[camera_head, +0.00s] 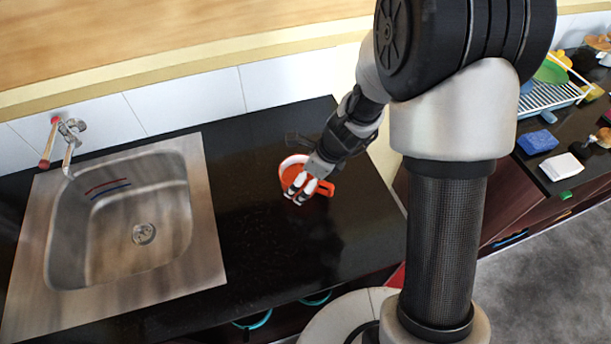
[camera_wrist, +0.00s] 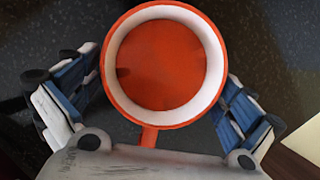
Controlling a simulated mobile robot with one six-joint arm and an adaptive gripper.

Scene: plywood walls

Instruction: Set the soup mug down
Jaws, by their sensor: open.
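The soup mug (camera_head: 288,172) is orange-red with a white inner wall. In the head view it stands on the black countertop between the sink and my arm, partly hidden by my gripper (camera_head: 302,187). In the wrist view the mug (camera_wrist: 215,70) looks upright, seen from above, with an orange inside bottom and its handle pointing toward my palm.
A steel sink (camera_head: 200,235) with a tap (camera_head: 70,135) lies to the left. The black countertop (camera_head: 245,235) is clear around the mug. A white dish rack (camera_head: 545,97), a blue sponge (camera_head: 537,141) and a white block (camera_head: 562,167) are on the right counter.

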